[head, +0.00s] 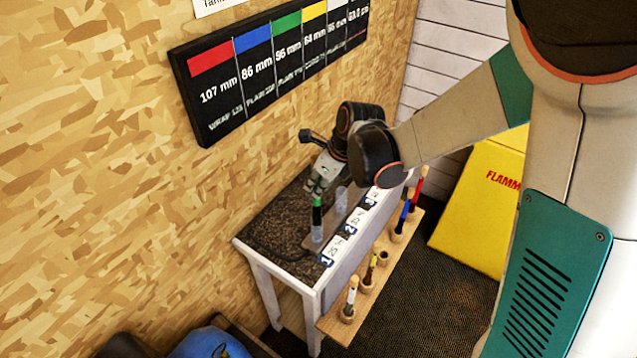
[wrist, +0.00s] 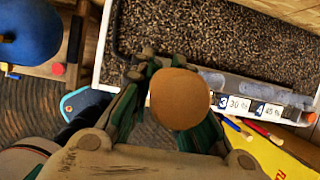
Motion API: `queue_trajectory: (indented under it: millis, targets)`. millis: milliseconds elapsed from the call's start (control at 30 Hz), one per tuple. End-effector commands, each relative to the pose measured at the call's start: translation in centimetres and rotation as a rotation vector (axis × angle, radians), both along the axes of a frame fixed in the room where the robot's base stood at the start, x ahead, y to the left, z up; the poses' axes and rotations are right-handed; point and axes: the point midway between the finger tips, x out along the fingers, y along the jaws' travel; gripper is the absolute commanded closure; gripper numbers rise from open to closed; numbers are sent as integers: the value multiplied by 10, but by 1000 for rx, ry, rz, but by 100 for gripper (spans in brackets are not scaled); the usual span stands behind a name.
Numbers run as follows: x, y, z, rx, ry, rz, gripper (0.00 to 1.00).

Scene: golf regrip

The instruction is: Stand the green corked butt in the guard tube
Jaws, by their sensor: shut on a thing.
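My gripper (head: 318,188) is shut on the green butt (head: 317,214), which hangs roughly upright below the fingers. In the wrist view the round tan cork end (wrist: 180,98) faces the camera between my fingers and hides the shaft below it. A clear guard tube (head: 317,235) stands on the bench directly below the green butt in the head view. I cannot tell whether the butt's lower end is inside it or just above. Another clear tube (head: 341,200) stands a little farther back.
The dark speckled bench top (head: 265,232) has numbered cards (head: 349,231) along its front. A wooden rack (head: 332,324) before it holds several corked butts, including a blue one (head: 402,216) and a red one (head: 418,187). A colour-coded board (head: 270,65) hangs on the wall behind.

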Motion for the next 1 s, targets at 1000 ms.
queue_trajectory:
  millis: [1000]
  targets:
    - [-16,-21,62,0,0,-1,64]
